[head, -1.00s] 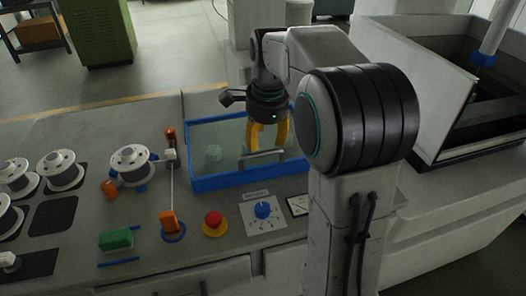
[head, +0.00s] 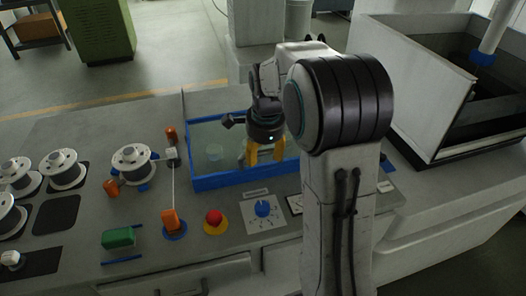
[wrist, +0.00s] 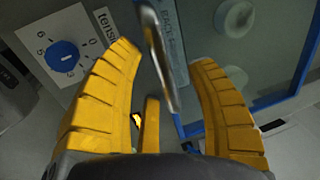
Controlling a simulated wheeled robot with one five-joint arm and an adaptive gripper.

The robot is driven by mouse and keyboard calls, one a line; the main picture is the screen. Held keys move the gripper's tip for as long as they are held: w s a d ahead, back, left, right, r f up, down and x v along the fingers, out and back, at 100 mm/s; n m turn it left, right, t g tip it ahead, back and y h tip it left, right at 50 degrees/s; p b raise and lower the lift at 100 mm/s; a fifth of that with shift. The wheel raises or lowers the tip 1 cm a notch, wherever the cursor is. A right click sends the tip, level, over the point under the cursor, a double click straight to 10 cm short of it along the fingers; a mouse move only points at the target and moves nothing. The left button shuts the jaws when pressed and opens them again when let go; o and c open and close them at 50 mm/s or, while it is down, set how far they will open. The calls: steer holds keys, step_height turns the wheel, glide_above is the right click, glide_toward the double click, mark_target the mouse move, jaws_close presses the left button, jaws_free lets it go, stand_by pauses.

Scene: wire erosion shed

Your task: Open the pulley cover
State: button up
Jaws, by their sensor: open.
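The pulley cover (head: 218,181) is a clear panel in a blue frame, lying closed on the console in the head view. Its frame also shows in the wrist view (wrist: 277,102). Its metal handle (wrist: 160,60) runs between my spread yellow fingers in the wrist view; in the head view the fingers largely hide it. My gripper (head: 265,158) is open, pointing down over the front part of the cover, and it also shows in the wrist view (wrist: 163,58). I cannot tell whether a finger touches the handle. A pale pulley (wrist: 235,17) shows through the panel.
In front of the cover are a blue dial (head: 263,209), a red button (head: 214,217) and an orange part (head: 170,219) with a taut wire. White spools (head: 134,165) stand at the left. An open grey tank (head: 420,110) stands at the right.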

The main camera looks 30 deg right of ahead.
jaws_close()
stand_by(0.3)
steer(key=shift+s+f, duration=0.1)
